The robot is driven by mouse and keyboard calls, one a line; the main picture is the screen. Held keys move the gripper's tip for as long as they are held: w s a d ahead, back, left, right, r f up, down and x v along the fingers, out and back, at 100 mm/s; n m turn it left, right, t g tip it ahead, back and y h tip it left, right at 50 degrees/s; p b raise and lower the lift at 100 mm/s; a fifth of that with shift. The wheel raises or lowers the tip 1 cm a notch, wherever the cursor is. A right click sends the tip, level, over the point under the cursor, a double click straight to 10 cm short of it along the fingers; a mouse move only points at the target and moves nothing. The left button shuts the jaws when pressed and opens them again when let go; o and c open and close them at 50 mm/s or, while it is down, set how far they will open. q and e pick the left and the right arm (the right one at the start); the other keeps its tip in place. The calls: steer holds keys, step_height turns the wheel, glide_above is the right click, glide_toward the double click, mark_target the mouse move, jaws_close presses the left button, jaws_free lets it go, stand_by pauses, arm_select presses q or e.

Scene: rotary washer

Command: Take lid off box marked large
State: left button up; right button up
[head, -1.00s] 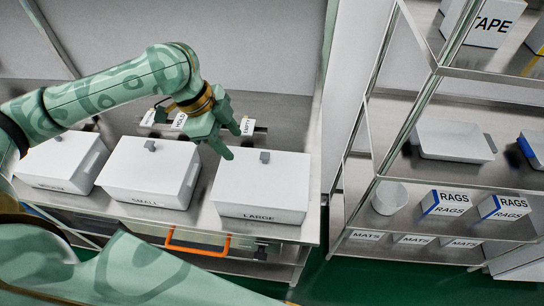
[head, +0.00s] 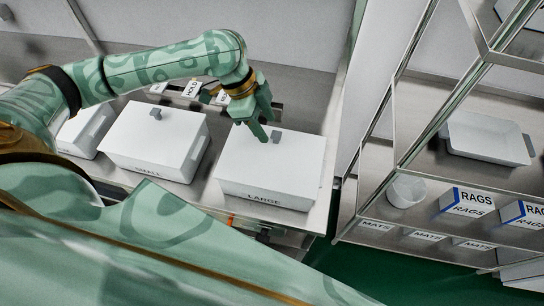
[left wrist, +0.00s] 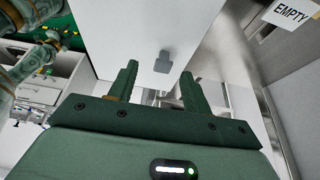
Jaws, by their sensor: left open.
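The white box marked LARGE (head: 268,198) stands on the steel bench with its white lid (head: 295,158) on. A small grey knob (head: 276,136) rises from the lid. My left gripper (head: 265,132) is open, just beside the knob, pointing down over the lid. In the left wrist view, the knob (left wrist: 163,63) shows between the two open fingers (left wrist: 158,85), ahead of the tips. I cannot tell how far the fingers are from it.
The box marked SMALL (head: 150,162) stands left of the large box, with another box (head: 82,135) beyond it. Small signs (head: 192,88) stand behind. A shelf rack at right holds a tray (head: 485,140), a white bin (head: 406,190) and RAGS boxes (head: 468,202).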

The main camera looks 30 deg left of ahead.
mark_target(275, 134)
arm_select(q)
steer(key=x, duration=0.2)
steer(key=b+x, duration=0.1)
steer(key=x, duration=0.1)
steer(key=shift+w+d+f, duration=0.1)
steer(key=shift+w+d, duration=0.2)
steer(key=shift+w, duration=0.15)
arm_select(e)
steer(key=shift+s+f, duration=0.65)
steer(key=shift+s, duration=0.2)
arm_select(q)
steer(key=shift+s, duration=0.1)
jaws_close()
